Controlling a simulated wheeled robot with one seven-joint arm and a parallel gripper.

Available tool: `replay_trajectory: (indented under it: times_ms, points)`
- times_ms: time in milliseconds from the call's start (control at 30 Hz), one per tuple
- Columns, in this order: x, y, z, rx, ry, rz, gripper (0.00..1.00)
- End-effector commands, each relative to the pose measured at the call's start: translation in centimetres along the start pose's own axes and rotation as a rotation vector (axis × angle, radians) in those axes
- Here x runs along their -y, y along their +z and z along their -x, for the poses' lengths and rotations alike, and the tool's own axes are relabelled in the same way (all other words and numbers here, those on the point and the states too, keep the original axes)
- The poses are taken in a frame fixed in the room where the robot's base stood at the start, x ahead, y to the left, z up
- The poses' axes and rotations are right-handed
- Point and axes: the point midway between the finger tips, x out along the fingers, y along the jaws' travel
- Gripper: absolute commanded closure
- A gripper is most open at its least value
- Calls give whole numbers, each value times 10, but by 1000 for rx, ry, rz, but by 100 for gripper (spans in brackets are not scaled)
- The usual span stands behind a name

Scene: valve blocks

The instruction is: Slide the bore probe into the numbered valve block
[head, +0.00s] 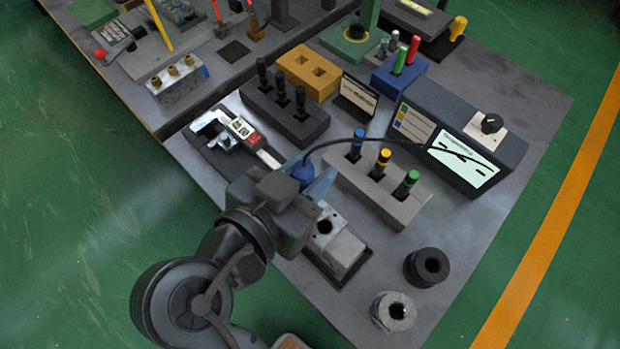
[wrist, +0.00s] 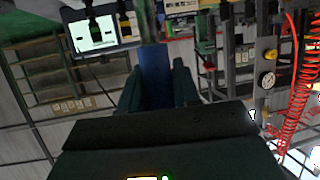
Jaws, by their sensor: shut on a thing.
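My gripper (head: 315,183) is shut on the bore probe (head: 303,172), whose rounded blue handle shows beside the fingers in the head view. A black cable arcs from it towards the display box. In the wrist view the blue probe (wrist: 156,75) stands between the two dark fingers of my gripper (wrist: 158,84). The probe's lower end is hidden. A pale grey valve block (head: 342,252) with a dark bore in its top sits on a dark base, just below and right of my gripper. No number is readable on it, and the probe appears apart from it.
The display box (head: 465,150) stands at right. A grey rack (head: 395,206) with blue-, yellow- and green-banded plugs is close to my gripper. A black ring (head: 427,267) and a grey ring (head: 394,312) lie at the front. A caliper (head: 240,130) lies in a case behind left.

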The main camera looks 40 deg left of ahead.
Motion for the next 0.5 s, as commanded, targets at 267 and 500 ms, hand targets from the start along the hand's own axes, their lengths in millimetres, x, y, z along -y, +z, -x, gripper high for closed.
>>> replay_trajectory:
  times_ms: [267, 500]
  points:
    - [0, 14, -6, -1, 0, -1, 100]
    - [0, 18, -7, -1, 0, -1, 100]
